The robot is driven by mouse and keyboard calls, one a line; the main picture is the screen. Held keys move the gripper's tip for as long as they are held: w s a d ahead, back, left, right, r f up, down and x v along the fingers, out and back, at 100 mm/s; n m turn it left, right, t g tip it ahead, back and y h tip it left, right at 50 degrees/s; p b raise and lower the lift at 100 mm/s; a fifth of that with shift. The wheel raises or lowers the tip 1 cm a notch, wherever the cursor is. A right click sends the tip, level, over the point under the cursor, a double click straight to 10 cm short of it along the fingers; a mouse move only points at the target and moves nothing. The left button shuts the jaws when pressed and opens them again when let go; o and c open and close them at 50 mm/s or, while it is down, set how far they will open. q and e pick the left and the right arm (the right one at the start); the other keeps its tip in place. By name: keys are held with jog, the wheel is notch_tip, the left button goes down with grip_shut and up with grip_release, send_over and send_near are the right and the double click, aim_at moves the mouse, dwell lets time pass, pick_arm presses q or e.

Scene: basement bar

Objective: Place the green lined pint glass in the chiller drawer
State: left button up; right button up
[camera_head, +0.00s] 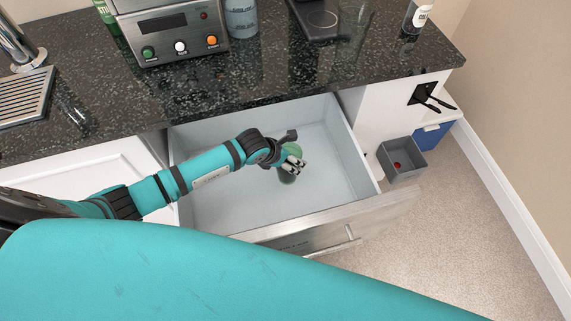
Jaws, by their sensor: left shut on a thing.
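The chiller drawer (218,217) is pulled open below the dark counter, with pale grey inner walls and a metal front. My left gripper (293,164) is inside the outline of the drawer, near its middle. It is shut on the green lined pint glass (288,177), which is small and greenish here and partly hidden by the fingers. I cannot tell whether the glass touches the drawer floor. My right gripper is not in view.
The drawer around the glass looks empty. On the counter (110,104) stand a machine with coloured buttons (178,36), a green bottle (106,14), a clear container (241,18) and a dark bottle (416,18). A grey bin (404,159) is right of the drawer.

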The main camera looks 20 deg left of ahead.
pick_arm(q)
jog(key=shift+w+f, duration=0.1)
jog(key=shift+f, duration=1.95)
jog(key=o, duration=1.6)
jog(key=shift+f, duration=0.1)
jog(key=shift+o, duration=0.2)
jog(key=v, duration=1.2)
jog(key=shift+p, duration=0.3)
